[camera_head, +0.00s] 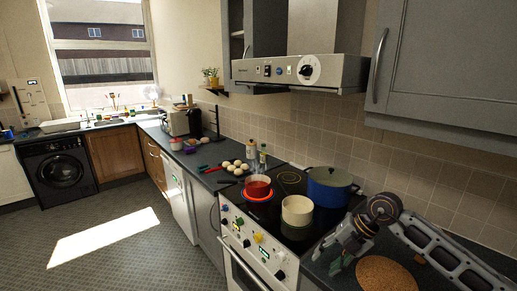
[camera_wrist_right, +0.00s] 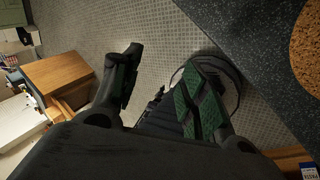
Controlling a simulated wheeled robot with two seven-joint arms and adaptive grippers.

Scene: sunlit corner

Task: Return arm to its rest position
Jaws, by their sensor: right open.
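My right gripper (camera_head: 326,258) is at the lower right of the head view, near the dark counter and left of a round cork mat (camera_head: 385,274). My right arm comes in from the right edge. In the right wrist view the two dark fingers with green pads (camera_wrist_right: 160,75) stand apart with nothing between them. The cork mat (camera_wrist_right: 308,45) also shows there at the upper right, on the speckled counter (camera_wrist_right: 255,45). My left gripper is not in view.
The stove holds a blue pot (camera_head: 330,187), a cream pot (camera_head: 297,209) and a red-filled pot (camera_head: 257,188). A pan with several pale round items (camera_head: 233,167) stands behind. A range hood (camera_head: 300,72) overhangs the stove. Open floor (camera_head: 130,215) lies left.

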